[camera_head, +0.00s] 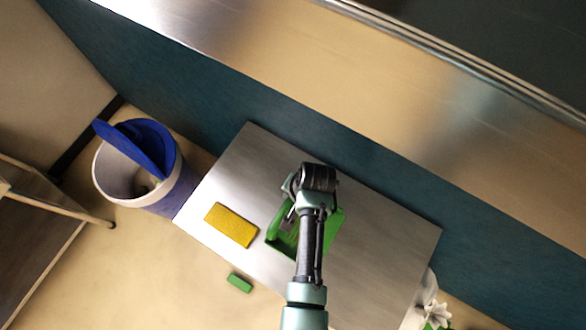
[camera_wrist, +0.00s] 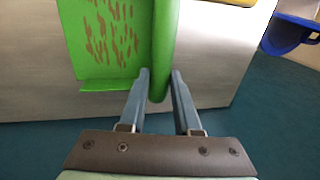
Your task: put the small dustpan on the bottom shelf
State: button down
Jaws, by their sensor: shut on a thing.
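The small green dustpan (camera_head: 283,241) is over the grey metal shelf surface (camera_head: 380,250), partly hidden under my arm in the head view. In the wrist view the dustpan (camera_wrist: 90,65) shows a flat green face with brown flecks and a rounded green bar along its side. My gripper (camera_wrist: 159,76) has its two fingers on either side of the end of that bar and is shut on it. In the head view my gripper (camera_head: 292,212) is mostly hidden by my wrist. I cannot tell whether the dustpan touches the metal surface.
A yellow sponge-like block (camera_head: 231,225) lies on the metal surface left of the dustpan. A small green block (camera_head: 239,283) is on the floor. A white bin with a blue lid (camera_head: 133,183) stands at left. A teal wall (camera_head: 395,196) runs behind. The surface's right part is clear.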

jog(key=shift+f, duration=0.1)
jog(key=c, duration=0.6)
grip_release()
